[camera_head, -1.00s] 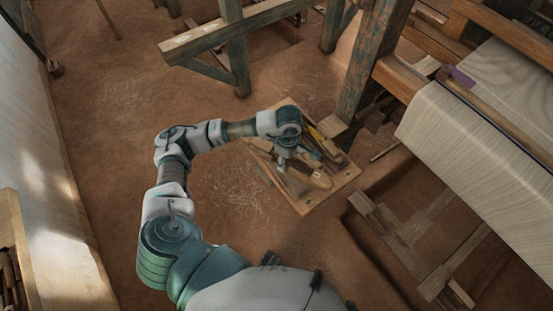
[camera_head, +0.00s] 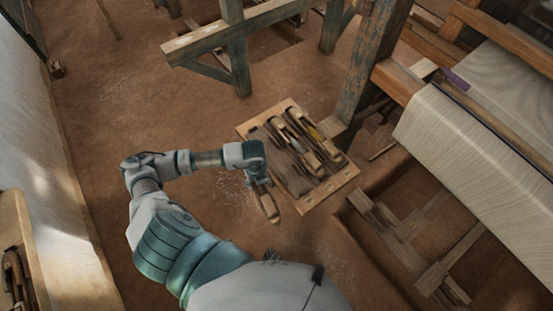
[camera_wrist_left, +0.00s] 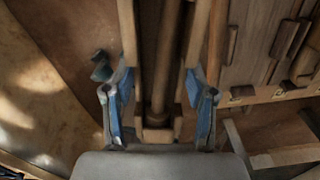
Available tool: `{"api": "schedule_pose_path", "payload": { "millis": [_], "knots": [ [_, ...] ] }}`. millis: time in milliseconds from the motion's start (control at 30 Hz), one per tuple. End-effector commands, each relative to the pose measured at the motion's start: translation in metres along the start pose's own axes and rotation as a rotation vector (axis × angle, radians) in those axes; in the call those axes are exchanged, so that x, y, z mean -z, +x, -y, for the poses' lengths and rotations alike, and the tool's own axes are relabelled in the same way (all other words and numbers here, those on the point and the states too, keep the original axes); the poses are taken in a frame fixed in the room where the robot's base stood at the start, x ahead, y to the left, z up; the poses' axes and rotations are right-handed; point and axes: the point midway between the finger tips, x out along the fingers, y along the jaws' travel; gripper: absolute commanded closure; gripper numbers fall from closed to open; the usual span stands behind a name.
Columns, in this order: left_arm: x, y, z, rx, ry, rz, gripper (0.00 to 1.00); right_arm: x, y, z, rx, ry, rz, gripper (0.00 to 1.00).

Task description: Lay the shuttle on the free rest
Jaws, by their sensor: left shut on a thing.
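My left gripper (camera_head: 260,186) is shut on a wooden shuttle (camera_head: 269,208), which hangs just left of the shuttle board's near left edge. In the left wrist view the shuttle (camera_wrist_left: 157,134) runs lengthwise between the two blue-padded fingers (camera_wrist_left: 160,105). The shuttle board (camera_head: 334,187) lies to the right of the gripper. Two other shuttles lie side by side on its middle and right (camera_head: 293,144). The free rest (camera_head: 287,167) seems to be the bare strip on the board's left part. In the wrist view the board (camera_wrist_left: 265,50) shows small wooden pegs.
A weathered post (camera_head: 368,70) stands behind the board's right corner. The loom with pale cloth (camera_head: 470,150) is at the right, above a pit with wooden treadles (camera_head: 410,235). A timber frame (camera_head: 235,40) is at the back. Earth floor left of the board is open.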

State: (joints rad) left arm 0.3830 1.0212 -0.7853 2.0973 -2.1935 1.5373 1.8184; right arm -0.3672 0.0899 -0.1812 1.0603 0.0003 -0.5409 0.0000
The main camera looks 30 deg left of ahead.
Motion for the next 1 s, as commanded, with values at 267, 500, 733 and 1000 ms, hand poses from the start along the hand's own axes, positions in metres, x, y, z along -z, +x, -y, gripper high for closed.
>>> {"api": "schedule_pose_path", "payload": {
  "millis": [267, 500, 733, 1000],
  "knots": [
    [-0.004, 0.004, -0.003, 0.002, -0.204, 0.001, 0.97, -0.006, 0.002, 0.0, 0.001, -0.001, 0.002, 0.6],
    [-0.034, 0.009, 0.039, 0.005, -0.209, 0.001, 0.97, -0.008, 0.003, 0.0, 0.0, -0.002, 0.005, 0.6],
    [-0.071, 0.015, 0.09, 0.004, -0.208, 0.001, 0.97, -0.004, 0.003, 0.0, 0.0, -0.002, 0.005, 0.6],
    [-0.093, 0.02, 0.119, 0.001, -0.204, 0.001, 0.97, 0.012, -0.002, 0.0, 0.0, 0.0, -0.009, 0.6]
  ]
}}
